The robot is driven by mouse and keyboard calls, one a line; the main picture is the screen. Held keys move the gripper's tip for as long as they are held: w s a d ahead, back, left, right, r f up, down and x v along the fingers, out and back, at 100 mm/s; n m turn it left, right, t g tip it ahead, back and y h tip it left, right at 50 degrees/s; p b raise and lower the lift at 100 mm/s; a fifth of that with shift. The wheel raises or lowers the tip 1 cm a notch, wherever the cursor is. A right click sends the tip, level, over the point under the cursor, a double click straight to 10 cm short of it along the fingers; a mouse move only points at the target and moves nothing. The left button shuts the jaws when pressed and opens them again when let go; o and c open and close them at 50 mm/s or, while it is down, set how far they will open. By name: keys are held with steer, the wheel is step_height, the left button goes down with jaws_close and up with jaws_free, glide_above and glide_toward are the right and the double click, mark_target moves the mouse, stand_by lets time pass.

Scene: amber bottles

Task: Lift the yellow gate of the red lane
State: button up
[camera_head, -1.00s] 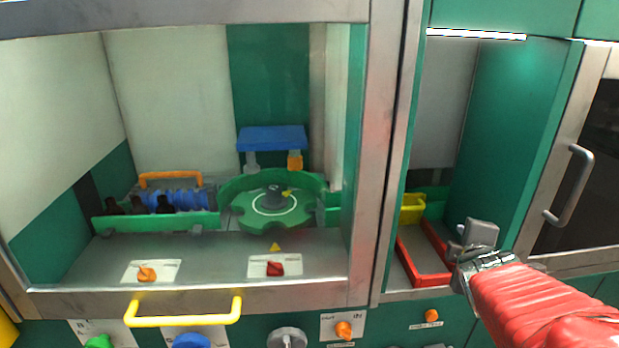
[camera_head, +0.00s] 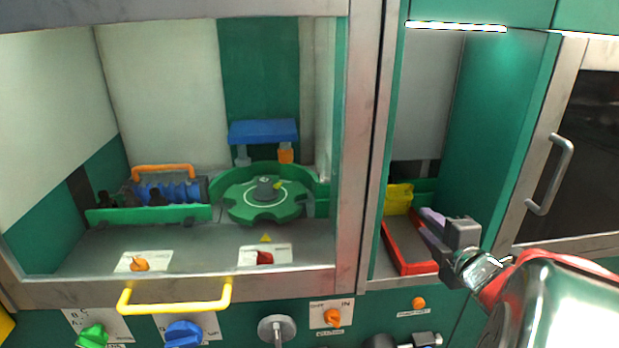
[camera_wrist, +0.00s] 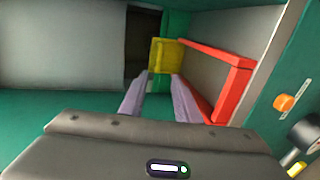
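The yellow gate (camera_head: 398,198) stands at the back end of the red lane (camera_head: 405,268), in the right-hand bay, and looks lowered. In the wrist view the yellow gate (camera_wrist: 166,55) is ahead, just beyond my fingertips, and the red lane's rail (camera_wrist: 232,92) runs along the right. My gripper (camera_head: 430,224) reaches into the bay over the lane's right side, with its fingers pointing towards the gate. In the wrist view my gripper (camera_wrist: 160,80) has its two pale fingers apart with nothing between them. It does not visibly touch the gate.
A green wall (camera_head: 497,130) closes the bay on the right, beside a dark door with a metal handle (camera_head: 550,175). A metal post (camera_head: 362,140) stands on the left. Beyond it are a green turntable (camera_head: 262,202) and a yellow bar handle (camera_head: 175,300). An orange knob (camera_head: 418,303) sits below the lane.

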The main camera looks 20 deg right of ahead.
mark_target(402, 200)
steer(key=x, duration=1.3)
steer(key=shift+w+d, duration=0.15)
steer(key=shift+w, duration=0.2)
steer(key=shift+c, duration=0.2)
jaws_close()
steer(key=shift+f, duration=0.1)
